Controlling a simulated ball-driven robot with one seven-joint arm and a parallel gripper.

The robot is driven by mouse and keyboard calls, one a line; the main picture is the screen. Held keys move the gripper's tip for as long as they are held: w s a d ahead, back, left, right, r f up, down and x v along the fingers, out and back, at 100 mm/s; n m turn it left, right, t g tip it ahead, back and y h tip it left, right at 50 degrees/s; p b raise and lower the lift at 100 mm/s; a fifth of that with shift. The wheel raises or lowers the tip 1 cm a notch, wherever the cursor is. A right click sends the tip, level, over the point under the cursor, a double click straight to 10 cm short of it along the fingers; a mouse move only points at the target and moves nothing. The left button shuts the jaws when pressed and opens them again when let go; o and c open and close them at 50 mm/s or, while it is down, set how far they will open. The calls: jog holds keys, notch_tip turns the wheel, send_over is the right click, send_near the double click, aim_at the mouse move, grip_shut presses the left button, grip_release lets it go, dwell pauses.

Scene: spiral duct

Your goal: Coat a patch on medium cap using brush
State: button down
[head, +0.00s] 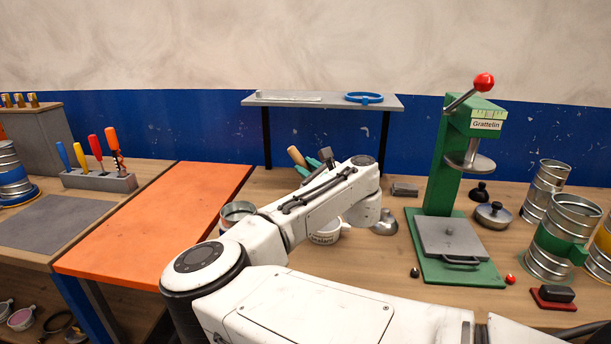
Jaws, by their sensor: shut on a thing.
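My gripper is not in view; my white arm crosses the middle of the head view and hides its end. A white tub with partly readable black lettering, perhaps sealant (326,237), stands partly hidden behind my arm. A grey metal domed piece (384,224) sits on the bench just right of my arm's wrist; it may be a cap, but I cannot tell its size class. A wooden handle (297,156) sticks up behind my arm, beside teal handles (313,163). I cannot tell whether it belongs to the brush. No bristles show.
A green press (441,170) with a red knob stands right, near a round metal lid (493,215) and several metal duct pieces (545,190). An open metal ring (236,212) sits left of my arm. A shelf (325,101) stands behind. The orange surface (150,225) is clear.

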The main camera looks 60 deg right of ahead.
jog(key=shift+f+b, duration=2.15)
jog(key=shift+f, duration=0.8)
jog(key=shift+f+b, duration=0.3)
jog(key=shift+f, duration=0.3)
jog(key=shift+r, duration=0.1)
jog(key=shift+r+p, duration=2.7)
jog(key=shift+r, duration=0.85)
jog(key=shift+s+f, duration=0.1)
